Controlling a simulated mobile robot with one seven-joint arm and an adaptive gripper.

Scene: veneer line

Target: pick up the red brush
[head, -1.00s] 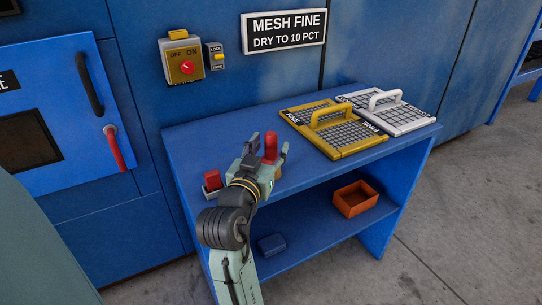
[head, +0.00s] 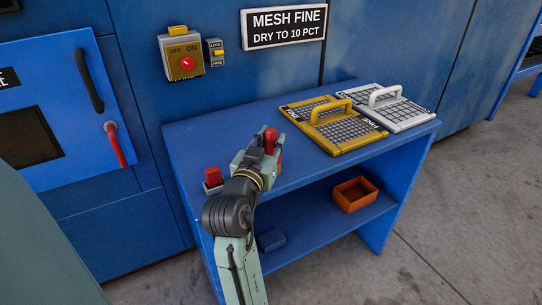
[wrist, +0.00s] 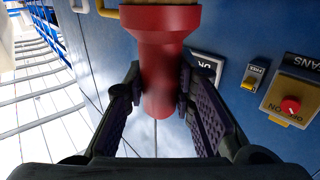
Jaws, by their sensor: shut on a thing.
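The red brush (head: 271,138) stands near the front left part of the blue bench, with its red handle showing in the head view. In the wrist view the red brush (wrist: 160,45) fills the upper middle, with a flared red body and a tan strip at the picture's top edge. My gripper (head: 268,147) is shut on its handle. In the wrist view both dark fingers of my gripper (wrist: 160,92) press the handle from either side. The lower part of the brush is mostly hidden behind my gripper in the head view, so I cannot tell whether it touches the bench.
A small red-topped block (head: 213,176) sits left of my gripper. A yellow mesh frame (head: 345,147) and a white mesh frame (head: 408,121) lie on the right of the bench (head: 215,143). An orange bin (head: 355,195) and a blue block (head: 271,240) are on the lower shelf.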

